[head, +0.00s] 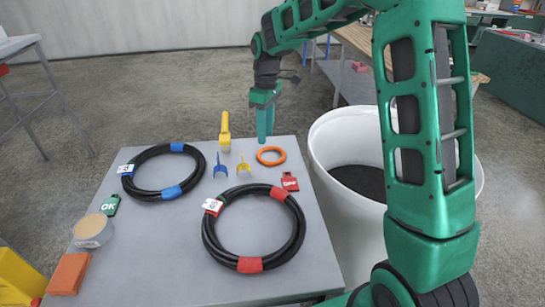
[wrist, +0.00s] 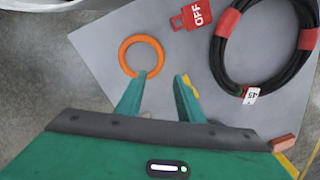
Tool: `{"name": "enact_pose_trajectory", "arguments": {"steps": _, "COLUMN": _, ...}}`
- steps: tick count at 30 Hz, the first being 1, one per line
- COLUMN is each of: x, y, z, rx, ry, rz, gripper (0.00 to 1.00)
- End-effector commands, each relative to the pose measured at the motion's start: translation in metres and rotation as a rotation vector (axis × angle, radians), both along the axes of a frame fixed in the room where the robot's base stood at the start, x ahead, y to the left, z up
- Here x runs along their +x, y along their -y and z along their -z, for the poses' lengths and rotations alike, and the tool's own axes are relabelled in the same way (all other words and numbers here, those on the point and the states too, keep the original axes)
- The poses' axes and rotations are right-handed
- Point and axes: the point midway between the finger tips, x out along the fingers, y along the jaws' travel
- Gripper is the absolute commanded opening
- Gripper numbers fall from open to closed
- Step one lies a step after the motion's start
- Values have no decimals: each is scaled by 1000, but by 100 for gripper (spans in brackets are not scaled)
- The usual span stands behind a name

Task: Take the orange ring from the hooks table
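The orange ring (head: 271,164) lies flat on the grey hooks table (head: 160,235), near its far right corner. In the wrist view the orange ring (wrist: 122,55) shows almost whole, and the tip of my left finger overlaps its lower right rim. My gripper (wrist: 160,77) is open, with a gap between its two green fingers and nothing between them. In the head view my gripper (head: 264,138) points down just behind the ring. I cannot tell whether the finger touches the ring or is above it.
A blue hook (head: 220,170), a yellow hook (head: 243,170) and a yellow tool (head: 225,132) are left of the ring. A red OFF tag (head: 290,182) and a red-banded black hose coil (head: 207,235) are nearer. A white bin (head: 335,125) stands right of the table.

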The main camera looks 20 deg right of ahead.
Motion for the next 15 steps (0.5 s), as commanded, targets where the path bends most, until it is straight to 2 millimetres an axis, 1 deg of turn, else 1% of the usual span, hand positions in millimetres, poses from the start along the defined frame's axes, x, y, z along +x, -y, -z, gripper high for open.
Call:
{"name": "enact_pose_trajectory", "arguments": {"steps": 3, "x": -2, "y": 0, "z": 19, "rx": -1, "ry": -4, "rz": 1, "gripper": 34}}
{"name": "enact_pose_trajectory", "arguments": {"steps": 6, "x": -2, "y": 0, "z": 33, "rx": -1, "ry": -2, "rz": 2, "gripper": 34}}
{"name": "enact_pose_trajectory", "arguments": {"steps": 15, "x": -4, "y": 0, "z": 55, "rx": -1, "ry": -4, "rz": 4, "gripper": 34}}
